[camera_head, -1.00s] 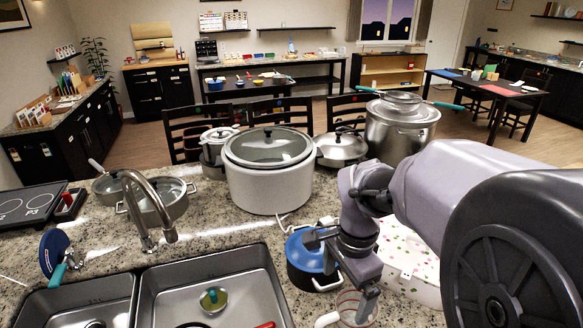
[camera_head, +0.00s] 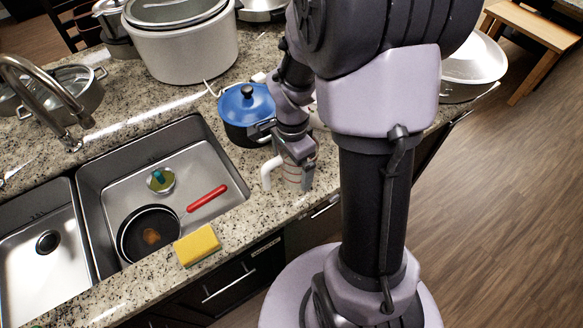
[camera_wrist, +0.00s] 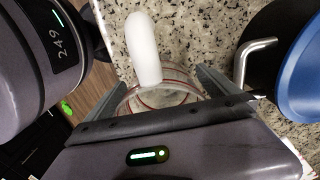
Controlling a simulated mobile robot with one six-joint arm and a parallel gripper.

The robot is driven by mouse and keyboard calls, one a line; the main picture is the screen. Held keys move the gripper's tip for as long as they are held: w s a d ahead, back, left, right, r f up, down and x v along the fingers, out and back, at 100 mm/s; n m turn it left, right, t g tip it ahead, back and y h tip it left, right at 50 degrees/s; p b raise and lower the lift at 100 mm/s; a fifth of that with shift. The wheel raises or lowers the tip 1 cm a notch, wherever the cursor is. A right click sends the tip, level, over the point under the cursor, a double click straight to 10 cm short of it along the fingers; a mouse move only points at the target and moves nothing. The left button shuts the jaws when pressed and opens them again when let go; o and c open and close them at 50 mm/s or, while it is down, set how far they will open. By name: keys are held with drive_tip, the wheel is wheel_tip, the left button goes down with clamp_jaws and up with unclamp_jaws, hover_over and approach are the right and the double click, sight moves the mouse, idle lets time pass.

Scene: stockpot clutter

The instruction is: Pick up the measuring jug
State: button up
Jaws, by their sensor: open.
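The clear measuring jug (camera_head: 293,180) with red markings and a white handle stands on the granite counter by its front edge, right of the sink. My gripper (camera_head: 298,155) is over the top of the jug, pointing down. In the wrist view the jug's round rim (camera_wrist: 181,76) shows between the two open fingers of my gripper (camera_wrist: 163,86), and its white handle (camera_wrist: 143,45) sticks out away from the palm. The jug's lower part is hidden there by my gripper. I cannot tell whether the fingers touch the jug.
A blue-lidded pot (camera_head: 246,112) stands close behind the jug; its metal handle (camera_wrist: 252,55) is near my right finger. A yellow sponge (camera_head: 197,245) lies on the counter edge. A large white cooker (camera_head: 185,50) stands behind.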

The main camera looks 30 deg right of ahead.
drive_tip(key=c, duration=1.3)
drive_tip(key=shift+r, duration=0.1)
